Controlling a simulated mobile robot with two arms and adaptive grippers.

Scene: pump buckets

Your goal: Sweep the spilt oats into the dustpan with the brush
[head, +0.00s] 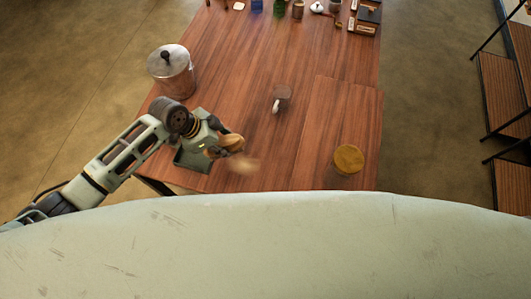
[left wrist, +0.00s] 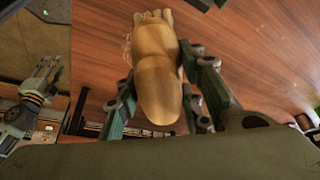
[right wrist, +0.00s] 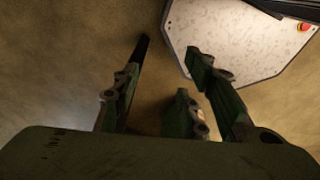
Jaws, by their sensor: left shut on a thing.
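My left gripper (head: 218,146) is shut on the tan wooden brush (head: 232,143) near the table's front left. In the left wrist view the brush (left wrist: 157,85) sits between the fingers, its pale bristles at the top.
Several small items stand along the far edge. Shelving (head: 505,90) is at the right. The table's middle is mostly clear.

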